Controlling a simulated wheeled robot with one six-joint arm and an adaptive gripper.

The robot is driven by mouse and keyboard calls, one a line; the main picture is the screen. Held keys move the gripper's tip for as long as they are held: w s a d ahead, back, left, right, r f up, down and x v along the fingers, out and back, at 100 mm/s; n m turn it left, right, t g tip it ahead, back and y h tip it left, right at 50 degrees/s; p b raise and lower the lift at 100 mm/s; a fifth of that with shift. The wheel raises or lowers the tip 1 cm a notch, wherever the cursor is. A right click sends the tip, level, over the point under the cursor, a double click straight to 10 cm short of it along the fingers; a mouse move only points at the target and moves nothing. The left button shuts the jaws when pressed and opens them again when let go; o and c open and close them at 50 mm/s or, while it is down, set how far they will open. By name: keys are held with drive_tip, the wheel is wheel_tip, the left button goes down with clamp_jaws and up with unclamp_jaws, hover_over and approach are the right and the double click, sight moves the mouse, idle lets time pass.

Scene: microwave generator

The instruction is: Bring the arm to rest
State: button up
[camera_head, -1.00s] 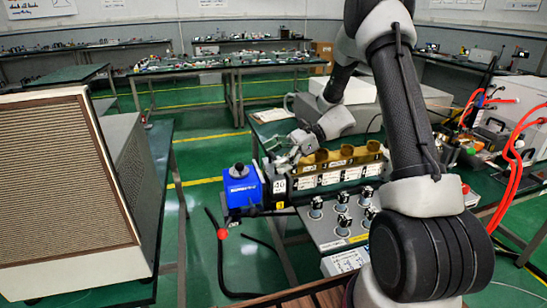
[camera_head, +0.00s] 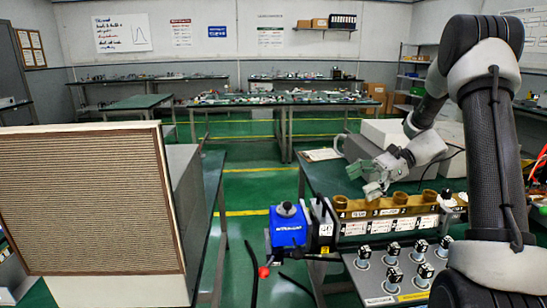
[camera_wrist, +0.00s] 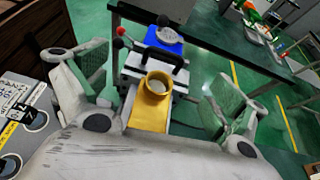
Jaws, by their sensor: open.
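My gripper (camera_head: 366,180) hangs at the end of my bent arm, above the left part of the brass waveguide block (camera_head: 390,207) on the bench. In the wrist view its two green-padded fingers (camera_wrist: 150,92) are spread wide with nothing between them. A yellow-brass cylinder (camera_wrist: 153,100) on the block shows between and beyond the fingers. Whether the fingers touch the block cannot be told from these views.
A blue unit (camera_head: 286,228) with a dark knob stands at the block's left end. Several black-topped knobs (camera_head: 393,265) sit on a panel in front. A large grille-fronted cabinet (camera_head: 95,205) fills the left. Green floor is open between the benches.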

drive_tip(key=s+a+r+n+h, duration=0.1)
drive_tip(key=s+r+n+h, duration=0.35)
drive_tip(key=s, duration=0.35)
drive_tip(key=s+r+n+h, duration=0.3)
drive_tip(key=s+r+n, duration=0.15)
drive_tip(key=s, duration=0.35)
drive_tip(key=s+d+r+n+t+h, duration=0.1)
drive_tip(key=s+d+n+t+h, duration=0.1)
drive_tip(key=s+n, duration=0.2)
drive_tip(key=s+d+r+n+t+h, duration=0.2)
drive_tip(key=s+d+n+h, duration=0.1)
drive_tip(key=s, duration=0.5)
drive_tip(key=shift+n+t, duration=0.3)
drive_tip(key=shift+n, duration=0.3)
